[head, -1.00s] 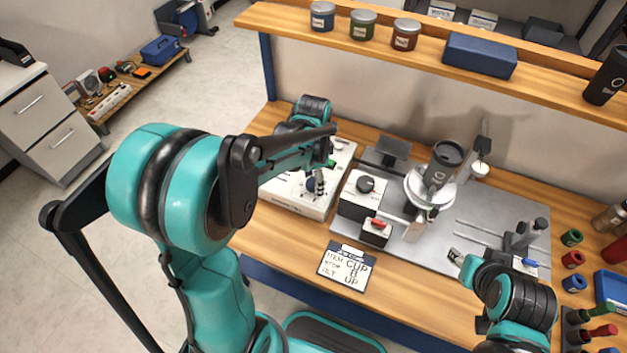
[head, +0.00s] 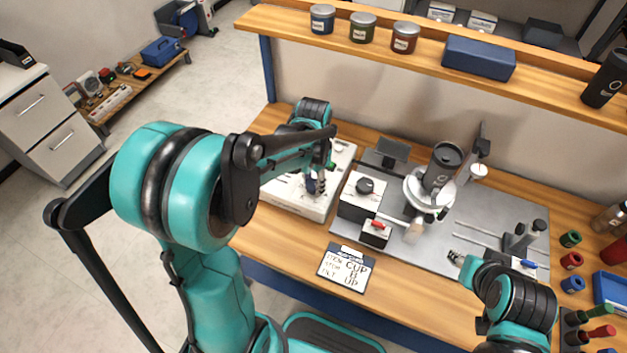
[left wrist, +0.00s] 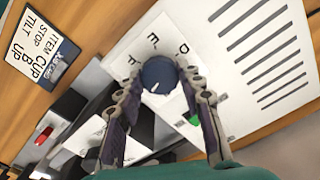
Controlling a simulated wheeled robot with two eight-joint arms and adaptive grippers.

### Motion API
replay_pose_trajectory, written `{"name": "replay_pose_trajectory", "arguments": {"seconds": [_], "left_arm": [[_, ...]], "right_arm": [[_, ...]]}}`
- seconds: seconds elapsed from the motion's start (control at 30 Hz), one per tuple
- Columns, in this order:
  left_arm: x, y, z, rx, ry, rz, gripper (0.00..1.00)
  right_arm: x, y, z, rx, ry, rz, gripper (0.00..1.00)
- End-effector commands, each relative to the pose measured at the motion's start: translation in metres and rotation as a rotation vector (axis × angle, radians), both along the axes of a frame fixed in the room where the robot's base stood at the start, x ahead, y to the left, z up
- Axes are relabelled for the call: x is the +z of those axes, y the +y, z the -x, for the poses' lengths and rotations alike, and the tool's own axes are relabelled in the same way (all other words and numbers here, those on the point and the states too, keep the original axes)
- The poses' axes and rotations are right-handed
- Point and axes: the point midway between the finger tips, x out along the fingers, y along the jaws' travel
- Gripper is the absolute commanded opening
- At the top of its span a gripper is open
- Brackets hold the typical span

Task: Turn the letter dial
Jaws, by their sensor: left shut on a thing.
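The letter dial (left wrist: 158,76) is a round blue knob on a white panel (left wrist: 215,50), with printed letters around it. A white mark on the knob points toward the lower left in the left wrist view. My left gripper (left wrist: 160,90) has a finger on each side of the knob and is shut on it. In the head view the left gripper (head: 318,182) is over the white panel box (head: 295,204), and the arm partly hides the dial. My right gripper (head: 457,257) is low over the grey plate's front edge, apart from the dial; its finger gap is too small to judge.
A card (head: 346,270) reads item cup, stop B, tilt up. Beside the panel stand a box with a black knob (head: 365,186) and a red switch (head: 378,225). A dark cup (head: 442,165) sits in a white holder. A shelf (head: 420,55) runs behind.

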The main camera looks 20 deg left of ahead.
Motion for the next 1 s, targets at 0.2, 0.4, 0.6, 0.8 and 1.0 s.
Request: {"name": "replay_pose_trajectory", "arguments": {"seconds": [0.2,0.4,0.6,0.8,1.0], "left_arm": [[0.0004,-0.0001,0.0000,0.205,0.000,0.000,0.08],[0.0001,-0.0001,0.0000,0.391,0.000,0.000,0.08],[0.0000,-0.0001,0.0002,0.552,0.000,0.000,0.08],[-0.0001,-0.0001,0.0002,0.671,0.000,0.000,0.08],[-0.0002,-0.0001,0.0002,0.743,0.000,0.000,0.08]], "right_arm": [[0.0043,0.0000,0.0000,0.000,0.000,0.000,0.40],[0.0069,0.0000,0.0000,0.000,0.000,0.000,0.40],[0.0088,0.0000,0.0000,0.000,0.000,0.000,0.40],[0.0100,0.0000,0.0001,0.000,0.000,0.000,0.40],[0.0107,0.0000,0.0000,0.000,0.000,0.000,0.40]]}}
